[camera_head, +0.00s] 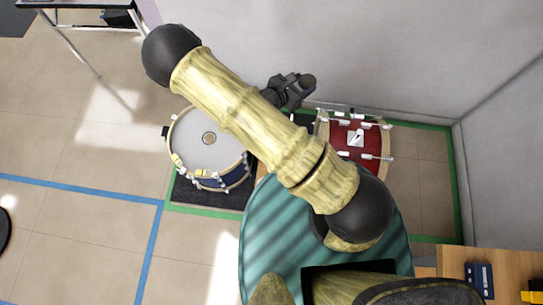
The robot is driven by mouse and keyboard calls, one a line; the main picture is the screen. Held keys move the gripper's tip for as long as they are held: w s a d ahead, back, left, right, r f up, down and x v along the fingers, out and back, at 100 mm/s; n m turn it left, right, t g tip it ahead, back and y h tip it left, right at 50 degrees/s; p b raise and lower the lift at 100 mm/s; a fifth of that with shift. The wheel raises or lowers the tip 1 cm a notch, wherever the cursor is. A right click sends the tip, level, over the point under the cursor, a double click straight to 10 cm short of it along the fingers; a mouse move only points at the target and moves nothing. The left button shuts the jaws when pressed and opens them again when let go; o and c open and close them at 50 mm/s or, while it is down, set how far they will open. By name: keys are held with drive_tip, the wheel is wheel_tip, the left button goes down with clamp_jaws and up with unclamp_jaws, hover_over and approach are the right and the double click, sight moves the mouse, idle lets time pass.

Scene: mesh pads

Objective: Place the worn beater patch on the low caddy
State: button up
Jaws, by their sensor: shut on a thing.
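My gripper (290,90) is dark and partly behind my own pale arm, in the upper middle of the head view, near the wall. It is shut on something. A dark round piece (307,81) at its end may be the worn beater patch, but the fingertips are too small to make out. A drum (190,118) with a pale head stands left of the gripper, with a small round grey-brown spot (208,138) near the middle of its head. No low caddy can be picked out with certainty. A red, wood-rimmed piece (345,165) with white fittings lies right of the arm.
A dark mat (190,195) lies under the drum, inside green floor tape. Pale walls (420,50) bound the back and right. A wooden surface (510,262) with small blue and yellow things is at the lower right. The tiled floor at left is mostly clear.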

drive_tip(key=a+f+b, duration=0.3)
drive_tip(key=f+b, duration=1.3)
drive_tip(key=b, duration=0.2)
drive_tip(key=w+a+f+b, duration=0.1)
drive_tip(key=a+f+b, duration=0.2)
drive_tip(key=f+b, duration=1.3)
drive_tip(key=a+f+b, duration=0.3)
drive_tip(key=f+b, duration=1.3)
drive_tip(key=b, duration=0.5)
drive_tip(key=shift+w+a+f, duration=0.25)
drive_tip(key=shift+w+f, duration=0.05)
drive_tip(key=shift+f, duration=0.05)
wheel_tip(320, 180, down, 6)
drive_tip(key=b, duration=0.4)
drive_tip(key=shift+f+b, duration=0.2)
drive_tip(key=shift+b, duration=0.1)
wheel_tip(320, 180, down, 4)
drive_tip(key=b, duration=0.2)
drive_tip(key=shift+r+b, duration=0.15)
drive_tip(key=shift+b, duration=0.15)
drive_tip(key=shift+r, duration=0.1)
